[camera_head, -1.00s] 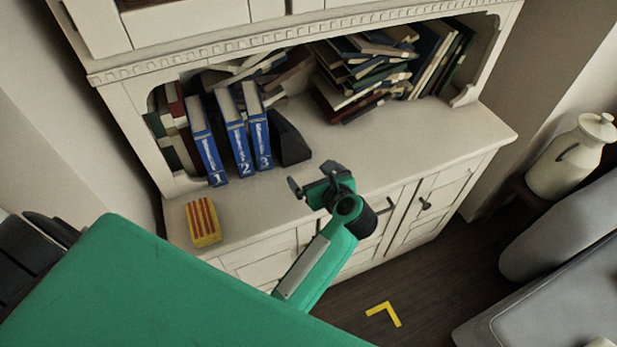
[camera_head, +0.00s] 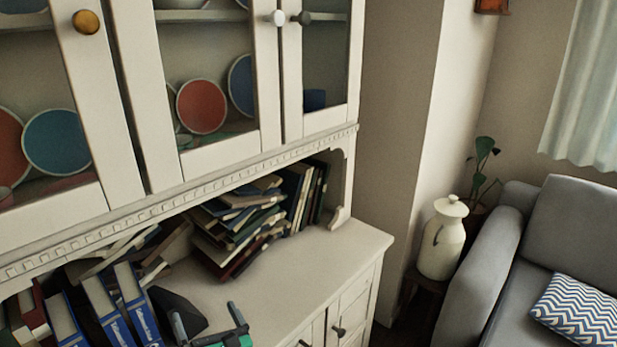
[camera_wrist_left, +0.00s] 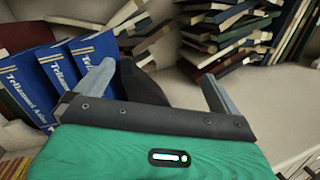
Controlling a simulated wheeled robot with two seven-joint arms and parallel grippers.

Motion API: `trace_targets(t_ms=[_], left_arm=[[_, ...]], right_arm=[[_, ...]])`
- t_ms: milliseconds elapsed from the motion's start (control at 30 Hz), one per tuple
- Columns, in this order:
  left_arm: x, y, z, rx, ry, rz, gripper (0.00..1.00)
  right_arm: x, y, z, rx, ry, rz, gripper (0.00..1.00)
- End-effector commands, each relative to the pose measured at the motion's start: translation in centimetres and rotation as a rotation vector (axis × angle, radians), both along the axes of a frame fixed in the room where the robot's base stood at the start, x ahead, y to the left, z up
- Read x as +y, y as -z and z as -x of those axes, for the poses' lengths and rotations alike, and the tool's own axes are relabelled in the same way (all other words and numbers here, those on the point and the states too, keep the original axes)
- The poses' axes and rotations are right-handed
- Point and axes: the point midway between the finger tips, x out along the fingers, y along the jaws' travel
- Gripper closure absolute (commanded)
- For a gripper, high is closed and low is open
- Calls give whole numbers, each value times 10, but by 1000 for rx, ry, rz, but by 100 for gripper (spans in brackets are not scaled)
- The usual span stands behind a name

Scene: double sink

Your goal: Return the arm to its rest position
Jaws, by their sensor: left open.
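My left gripper (camera_head: 207,320) is at the bottom edge of the head view, in front of the cabinet's open shelf. Its two fingers stand apart with nothing between them, as the left wrist view (camera_wrist_left: 157,82) also shows. The blue numbered books (camera_head: 122,308) stand just left of it, beside a dark bookend (camera_head: 180,309). They show close to the left finger in the left wrist view too (camera_wrist_left: 62,75). Most of my left arm is below the head view. My right gripper is not seen.
The cream cabinet's counter (camera_head: 300,270) is bare to the right of my gripper. A messy book pile (camera_head: 235,230) lies at the back of the shelf. Glass doors with plates (camera_head: 201,106) are above. A white jug (camera_head: 441,240) and grey sofa (camera_head: 480,265) stand right.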

Motion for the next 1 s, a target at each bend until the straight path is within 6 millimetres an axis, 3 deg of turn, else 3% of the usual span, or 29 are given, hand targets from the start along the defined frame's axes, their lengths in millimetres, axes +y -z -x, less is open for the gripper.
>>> trace_targets(t_ms=[100,200,300,433,600,733,867,1000], left_arm=[[-15,-29,6,-23,130,-279,0],[-34,-45,13,-26,236,-526,0],[-56,-51,24,-11,342,-775,0],[-85,-45,41,29,480,-1102,0],[-113,-13,70,121,670,-1522,0],[-119,23,97,221,830,-1827,0],[-109,64,130,346,1014,-2106,0],[-82,103,169,506,1234,-2353,0]], right_arm=[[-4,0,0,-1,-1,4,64],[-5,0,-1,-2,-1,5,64],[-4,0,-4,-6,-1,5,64],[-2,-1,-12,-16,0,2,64],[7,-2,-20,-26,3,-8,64],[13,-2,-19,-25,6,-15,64],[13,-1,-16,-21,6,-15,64],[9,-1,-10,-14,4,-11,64]])
